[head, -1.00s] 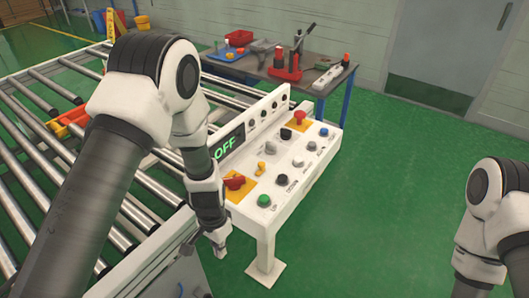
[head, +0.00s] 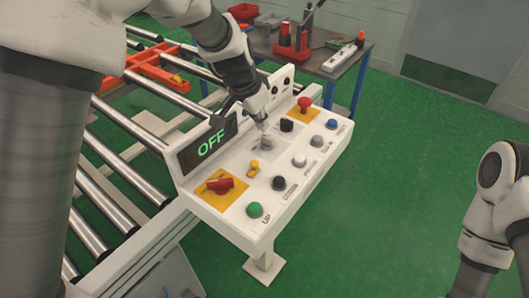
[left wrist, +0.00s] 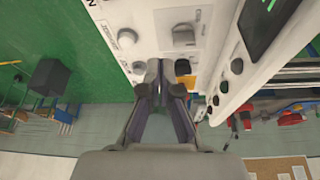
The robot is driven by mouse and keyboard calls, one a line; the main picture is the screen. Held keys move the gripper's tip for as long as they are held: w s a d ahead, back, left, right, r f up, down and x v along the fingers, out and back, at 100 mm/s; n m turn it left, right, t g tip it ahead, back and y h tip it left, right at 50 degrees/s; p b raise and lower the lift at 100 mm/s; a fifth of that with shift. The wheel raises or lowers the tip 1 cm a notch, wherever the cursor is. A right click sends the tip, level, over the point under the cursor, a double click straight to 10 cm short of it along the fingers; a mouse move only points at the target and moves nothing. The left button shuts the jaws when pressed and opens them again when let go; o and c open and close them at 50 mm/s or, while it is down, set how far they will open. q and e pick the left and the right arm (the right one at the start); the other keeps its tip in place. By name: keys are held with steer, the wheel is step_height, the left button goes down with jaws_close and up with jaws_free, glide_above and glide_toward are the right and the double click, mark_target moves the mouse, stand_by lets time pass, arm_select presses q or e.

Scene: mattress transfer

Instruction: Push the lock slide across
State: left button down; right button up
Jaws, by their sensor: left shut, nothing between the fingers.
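The white control panel (head: 225,205) carries several buttons and knobs, with a display (head: 208,148) reading OFF. A grey block on a grey plate (head: 266,143) sits in its middle and looks like the lock slide; its label is unreadable. The block also shows in the left wrist view (left wrist: 183,35). My left gripper (head: 264,125) is shut and empty, pointing down just behind the grey block. In the left wrist view its fingertips (left wrist: 160,70) are beside a black knob (left wrist: 182,67); contact with the panel cannot be told. My right gripper is out of the picture.
Beside the block are a yellow toggle (head: 254,168), a black knob (head: 287,125) and a red mushroom button (head: 304,104). A red rotary switch (head: 220,184) is at the near left. Rollers (head: 110,160) lie left; a tool table (head: 345,62) stands behind.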

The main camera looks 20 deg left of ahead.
arm_select(q)
steer(key=p, duration=0.3)
glide_above(259, 168)
steer(key=w+d, duration=0.2)
steer(key=w, duration=0.3)
steer(key=f, duration=0.9)
steer(key=shift+s+a+f, duration=0.1)
steer(key=shift+s+f, duration=0.15)
steer(key=s, duration=0.1)
steer(key=s+a, duration=0.2)
steer(key=shift+s+f+b, duration=0.15)
steer(key=shift+s+b, duration=0.25)
steer(key=shift+w, duration=0.1)
steer(key=shift+f, duration=0.1)
